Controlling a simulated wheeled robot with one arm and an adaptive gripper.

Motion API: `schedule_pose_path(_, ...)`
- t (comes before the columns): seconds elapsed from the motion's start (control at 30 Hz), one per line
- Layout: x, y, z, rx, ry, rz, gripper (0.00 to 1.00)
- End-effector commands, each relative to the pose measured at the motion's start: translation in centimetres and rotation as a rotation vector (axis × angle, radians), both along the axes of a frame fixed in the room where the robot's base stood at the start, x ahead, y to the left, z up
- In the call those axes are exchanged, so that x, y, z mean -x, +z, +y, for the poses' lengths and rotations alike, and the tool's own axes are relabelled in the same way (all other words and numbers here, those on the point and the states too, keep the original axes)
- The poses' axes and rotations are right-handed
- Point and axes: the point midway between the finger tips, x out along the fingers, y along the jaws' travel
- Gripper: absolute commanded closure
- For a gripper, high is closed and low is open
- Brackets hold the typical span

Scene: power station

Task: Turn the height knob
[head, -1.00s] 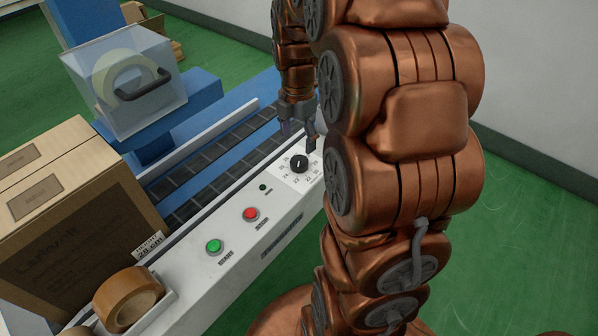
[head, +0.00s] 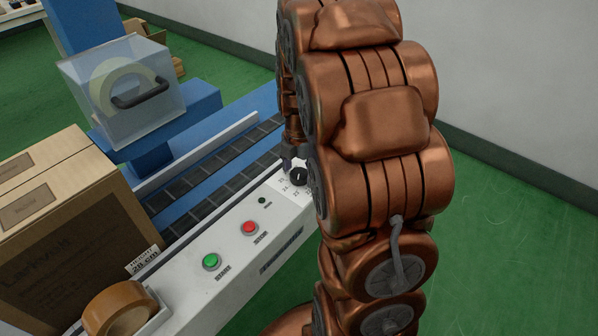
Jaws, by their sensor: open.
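The height knob (head: 298,177) is a small black round knob with a pale pointer mark. It sits on a white numbered dial plate (head: 283,186) at the far end of the white control panel (head: 222,235). My gripper (head: 289,163) is just above and behind the knob in the head view, and is open. My copper-coloured arm covers most of the gripper and the right part of the dial. I cannot tell whether a finger touches the knob. A height label (head: 146,261) reading 28 cm stands at the near-left end of the panel.
A red button (head: 250,228) and a green button (head: 211,261) are on the panel, left of the knob. A cardboard box (head: 70,220) stands on the roller conveyor (head: 190,183). A tape roll (head: 118,308) is at the lower left. Green floor lies clear on the right.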

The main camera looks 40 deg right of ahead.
Motion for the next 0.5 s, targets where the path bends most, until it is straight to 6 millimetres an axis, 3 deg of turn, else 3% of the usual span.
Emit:
schedule_pose_path(0.13, 0.01, 0.02, 0.0, 0.0, 0.0, 0.0, 0.26)
schedule_pose_path(0.5, 0.02, 0.02, -0.01, 0.0, 0.0, 0.001, 0.65)
